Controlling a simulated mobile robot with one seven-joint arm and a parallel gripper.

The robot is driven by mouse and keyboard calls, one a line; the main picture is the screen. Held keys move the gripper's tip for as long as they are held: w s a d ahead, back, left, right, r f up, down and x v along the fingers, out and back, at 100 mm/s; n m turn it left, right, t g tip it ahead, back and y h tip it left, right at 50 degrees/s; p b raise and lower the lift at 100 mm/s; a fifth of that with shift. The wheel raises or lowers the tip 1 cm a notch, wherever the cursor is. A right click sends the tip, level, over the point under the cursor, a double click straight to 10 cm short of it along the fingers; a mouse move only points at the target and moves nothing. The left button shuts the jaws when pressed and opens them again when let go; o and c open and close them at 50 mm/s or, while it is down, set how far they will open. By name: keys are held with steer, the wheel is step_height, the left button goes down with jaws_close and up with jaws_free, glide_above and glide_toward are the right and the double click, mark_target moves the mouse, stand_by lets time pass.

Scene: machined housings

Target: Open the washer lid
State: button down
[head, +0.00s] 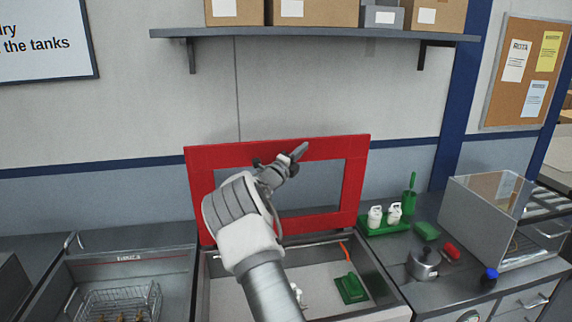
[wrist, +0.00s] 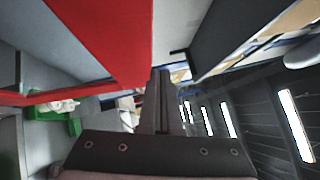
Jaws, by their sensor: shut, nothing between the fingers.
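The washer lid (head: 336,147) is a red frame with a grey window, standing raised and nearly upright at the back of the washer. The open washer basin (head: 388,292) lies below it, with a green item and an orange-handled item inside. My gripper (head: 300,152) is in front of the lid's upper part, its fingers shut and empty, pointing up and right. In the wrist view the shut fingers (wrist: 161,75) are close beside the red lid (wrist: 118,35). I cannot tell whether they touch it. My arm hides the lid's left middle and part of the basin.
A sink with a wire basket (head: 118,300) is to the left. White bottles on a green tray (head: 388,229), a metal pot (head: 423,264) and a clear-sided box (head: 480,225) stand to the right. A wall shelf (head: 315,34) with boxes hangs above the lid.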

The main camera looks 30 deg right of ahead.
steer(key=s+r+b+v, duration=0.1)
steer(key=r+b+v, duration=0.15)
steer(key=v, duration=0.75)
steer(key=s+f+m+g+y+b, duration=0.25)
steer(key=s+m+g+y, duration=0.45)
steer(key=s+m, duration=1.35)
steer(key=s+a+f+m+t+y, duration=0.3)
steer(key=s+a+m+y, duration=0.8)
steer(key=s+a+m, duration=0.7)
steer(key=s+a+f+b, duration=0.1)
steer(key=s+a, duration=0.2)
steer(key=a, duration=0.4)
steer(key=shift+s+a+f, duration=0.2)
steer(key=shift+s, duration=0.15)
